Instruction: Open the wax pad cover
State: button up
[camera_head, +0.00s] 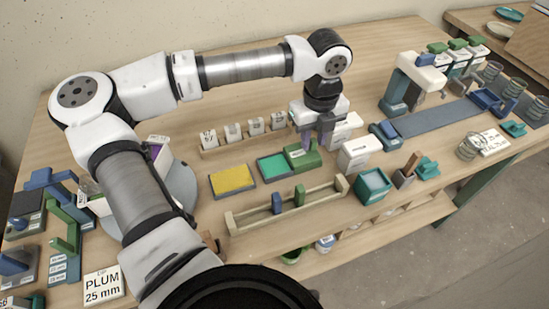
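A low green box-like piece with a small white label (296,154) lies on the table just below my gripper (316,138). It may be the wax pad cover, but its label is too small to read. To its left are a framed teal pad (274,167) and a framed yellow pad (232,180), both with their faces showing. My gripper points down at the green piece's right end. The fingertips are at or just above it; I cannot tell whether they touch it or how far apart they are.
A wooden rack with white labelled tags (244,133) stands behind the pads. A wooden trough (284,207) lies in front. A white box (358,153) and a teal open container (373,186) stand to the right. A PLUM 25 mm sign (103,287) is at lower left.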

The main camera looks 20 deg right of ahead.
aim_at(313, 140)
jog(key=shift+o, duration=0.4)
jog(key=shift+r+p, duration=1.35)
jog(key=shift+r, duration=2.15)
